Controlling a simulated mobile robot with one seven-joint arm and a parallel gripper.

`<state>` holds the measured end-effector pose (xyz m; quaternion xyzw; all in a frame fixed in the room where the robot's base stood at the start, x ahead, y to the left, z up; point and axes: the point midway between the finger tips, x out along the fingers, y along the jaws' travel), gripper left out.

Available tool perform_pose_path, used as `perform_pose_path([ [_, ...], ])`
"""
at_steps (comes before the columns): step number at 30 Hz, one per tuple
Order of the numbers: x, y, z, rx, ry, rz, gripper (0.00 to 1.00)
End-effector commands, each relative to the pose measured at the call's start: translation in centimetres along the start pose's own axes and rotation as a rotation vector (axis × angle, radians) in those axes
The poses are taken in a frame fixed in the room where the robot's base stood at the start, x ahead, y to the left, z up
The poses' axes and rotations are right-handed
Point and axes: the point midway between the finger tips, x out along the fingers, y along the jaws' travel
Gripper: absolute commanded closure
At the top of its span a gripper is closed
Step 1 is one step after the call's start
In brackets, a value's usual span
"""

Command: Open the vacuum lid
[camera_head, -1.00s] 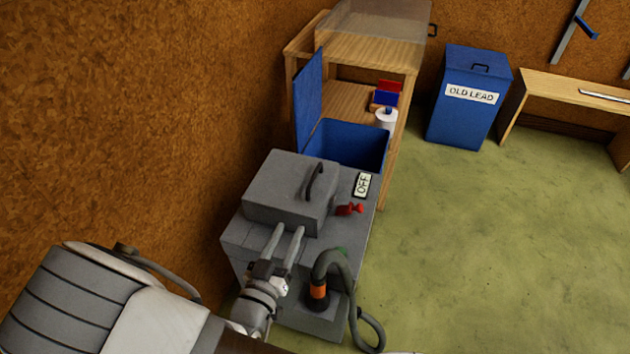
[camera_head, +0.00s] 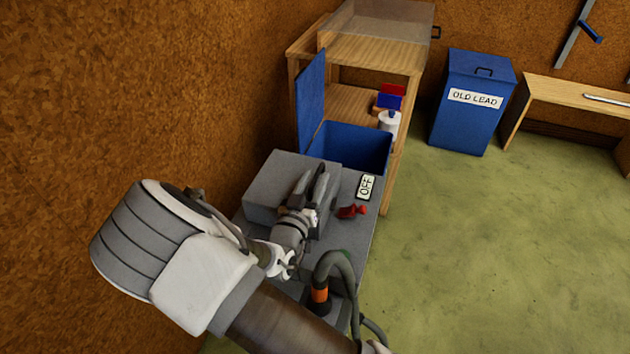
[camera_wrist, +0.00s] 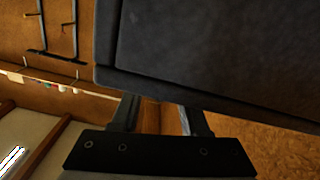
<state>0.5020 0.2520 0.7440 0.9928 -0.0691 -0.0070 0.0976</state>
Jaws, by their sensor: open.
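The vacuum is a grey box (camera_head: 352,238) with a raised grey block as its lid (camera_head: 275,183). The dark arched handle seen on the lid earlier is now mostly hidden by my fingers. My gripper (camera_head: 320,184) is open, with its fingers over the right part of the lid at the handle. I cannot tell whether the handle is between the fingers or touching them. In the wrist view a large dark grey block (camera_wrist: 220,50), probably the lid, fills the upper right, and my open fingers (camera_wrist: 162,118) reach up to its lower edge.
An OFF sign (camera_head: 366,187) and a red valve (camera_head: 352,211) sit right of the lid. A grey hose (camera_head: 343,268) with an orange collar stands in front. An open blue bin (camera_head: 352,148) and wooden shelf (camera_head: 400,62) are behind. Green floor on the right is clear.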

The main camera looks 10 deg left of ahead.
Motion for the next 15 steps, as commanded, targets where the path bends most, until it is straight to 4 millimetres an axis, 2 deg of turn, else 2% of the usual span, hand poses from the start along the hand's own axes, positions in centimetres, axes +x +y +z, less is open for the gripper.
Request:
perform_pose_path([
  [3,0.66,0.04,-0.02,-0.001,0.001,0.001,0.55],
  [11,0.78,0.02,-0.06,0.000,0.001,0.000,0.55],
  [15,0.76,0.02,-0.05,0.000,0.001,0.000,0.77],
])
